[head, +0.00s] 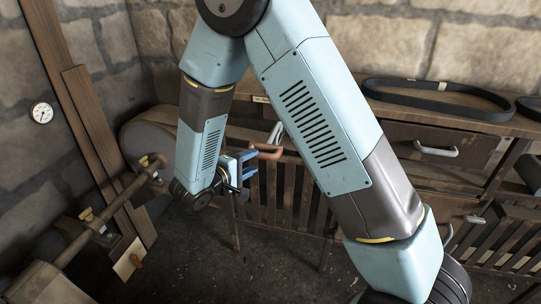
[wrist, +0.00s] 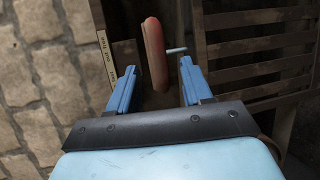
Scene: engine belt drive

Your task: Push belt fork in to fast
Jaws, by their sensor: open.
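The belt fork's handle appears to be the reddish-brown grip (wrist: 154,50), with a thin pale metal rod beside it. In the wrist view it stands ahead of and between the two blue fingers, its lower end reaching between the fingertips. I see a gap on both sides and cannot tell whether either finger touches it. In the head view the same grip (head: 266,151) lies just right of my gripper (head: 250,164). My gripper is open and holds nothing. The fork itself is hidden or cannot be made out.
A narrow pale label strip (wrist: 106,60) lies left of the grip; its text is too small to read. A slatted wooden guard (head: 285,195) stands behind my gripper. A shaft (head: 110,207) and large drum (head: 150,130) are at left. A black belt (head: 435,97) lies on the bench.

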